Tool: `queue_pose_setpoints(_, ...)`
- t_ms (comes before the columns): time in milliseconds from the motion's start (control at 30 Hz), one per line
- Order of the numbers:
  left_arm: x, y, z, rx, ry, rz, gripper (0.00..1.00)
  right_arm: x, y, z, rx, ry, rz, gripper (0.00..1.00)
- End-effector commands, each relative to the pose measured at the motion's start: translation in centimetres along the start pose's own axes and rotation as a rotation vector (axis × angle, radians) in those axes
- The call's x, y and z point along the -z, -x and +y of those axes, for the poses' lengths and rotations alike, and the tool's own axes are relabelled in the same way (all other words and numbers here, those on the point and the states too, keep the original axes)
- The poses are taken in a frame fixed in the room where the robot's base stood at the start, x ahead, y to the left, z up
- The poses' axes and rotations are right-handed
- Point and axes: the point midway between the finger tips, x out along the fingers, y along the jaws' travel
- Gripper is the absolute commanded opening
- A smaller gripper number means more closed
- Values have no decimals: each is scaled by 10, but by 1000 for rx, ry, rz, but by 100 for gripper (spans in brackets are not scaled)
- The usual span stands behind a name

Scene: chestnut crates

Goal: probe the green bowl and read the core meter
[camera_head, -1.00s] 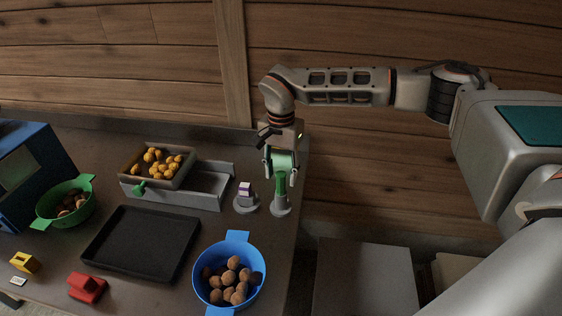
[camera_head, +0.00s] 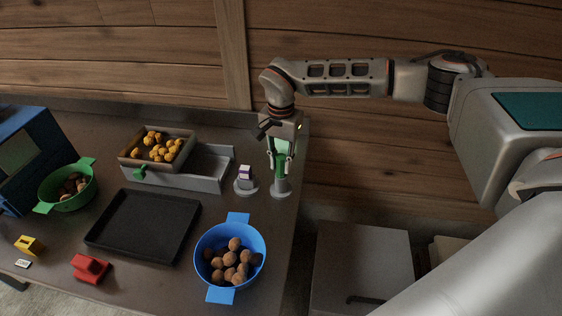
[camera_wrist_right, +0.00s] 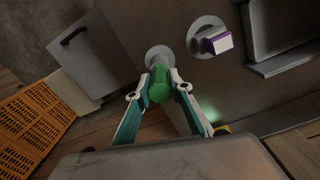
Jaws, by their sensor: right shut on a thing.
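The green bowl (camera_head: 75,204) stands at the left of the table, with brown chestnuts in it. A green-handled tool (camera_wrist_right: 160,88), which looks like the probe, stands upright in a round grey holder (camera_head: 281,192) near the table's right edge. My right gripper (camera_head: 281,169) points down from above, shut on the green handle; the wrist view shows a finger on each side of it. A small white and purple block (camera_head: 245,172) sits on another round grey base just left of it. I cannot tell which thing is the core meter. My left gripper is not in view.
A blue bowl (camera_head: 204,268) of chestnuts stands at front right. A black tray (camera_head: 143,228) lies mid-table. A blue box (camera_head: 38,150), yellow block (camera_head: 30,245) and red block (camera_head: 90,268) are at left.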

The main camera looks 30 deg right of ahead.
Motion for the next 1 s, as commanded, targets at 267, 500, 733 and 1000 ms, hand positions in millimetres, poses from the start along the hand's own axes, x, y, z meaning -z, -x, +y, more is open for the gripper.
queue_pose_setpoints(267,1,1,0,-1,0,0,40,0,3,0,0,0,0,0)
queue_pose_setpoints(500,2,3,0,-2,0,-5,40,0,7,0,0,0,0,0)
queue_pose_setpoints(733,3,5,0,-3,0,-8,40,0,11,0,0,0,0,0)
queue_pose_setpoints(1000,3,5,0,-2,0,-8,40,0,12,0,0,0,0,0)
